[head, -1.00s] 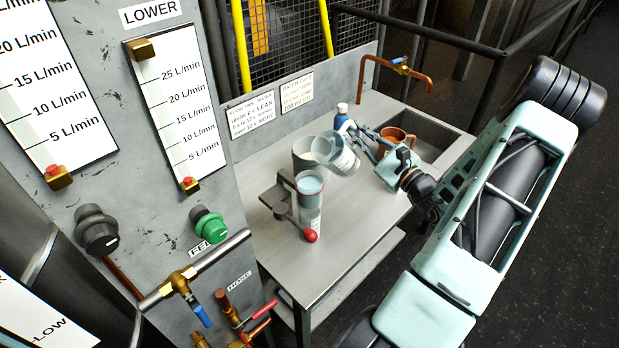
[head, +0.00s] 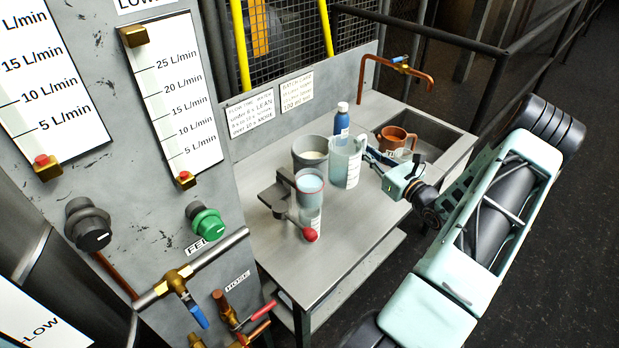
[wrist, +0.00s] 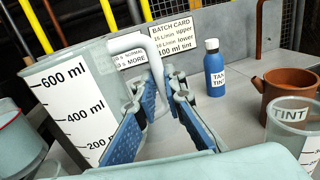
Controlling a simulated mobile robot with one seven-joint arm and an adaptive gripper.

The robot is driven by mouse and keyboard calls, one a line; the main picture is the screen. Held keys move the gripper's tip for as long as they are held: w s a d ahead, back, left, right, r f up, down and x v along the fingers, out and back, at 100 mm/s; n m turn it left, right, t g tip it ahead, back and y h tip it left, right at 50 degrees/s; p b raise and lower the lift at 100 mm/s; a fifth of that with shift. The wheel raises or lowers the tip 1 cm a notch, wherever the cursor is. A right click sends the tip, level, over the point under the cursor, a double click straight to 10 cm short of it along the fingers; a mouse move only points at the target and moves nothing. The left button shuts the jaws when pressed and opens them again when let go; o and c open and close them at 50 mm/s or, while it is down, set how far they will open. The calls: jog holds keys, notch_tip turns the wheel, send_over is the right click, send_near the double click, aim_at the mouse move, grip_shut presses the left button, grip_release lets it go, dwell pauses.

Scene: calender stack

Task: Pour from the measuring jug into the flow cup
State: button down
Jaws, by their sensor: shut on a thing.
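The measuring jug (head: 345,165) is clear with a printed scale, and it stands about upright right of the flow cup. Its ml marks face the wrist view (wrist: 75,105). My gripper (head: 370,156) is shut on the jug's white handle, which shows between the blue finger pads in the wrist view (wrist: 163,92). I cannot tell whether the jug's base touches the bench. The flow cup (head: 309,183) sits in a dark bracket at the bench's front left, with pale blue liquid near its rim. A clear cylinder and a red ball knob (head: 311,235) are below it.
A grey pot (head: 309,150) with pale contents stands behind the flow cup. A blue bottle (head: 342,122), a brown pot (head: 398,138) and a clear TINT cup (wrist: 292,128) are nearby. A sink (head: 440,148) is at right. The front right bench top is clear.

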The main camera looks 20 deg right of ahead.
jog(key=shift+d, duration=0.1)
notch_tip(320, 180, up, 6)
jog(key=p, duration=0.4)
jog(key=shift+f, duration=0.15)
jog(key=shift+f, duration=0.1)
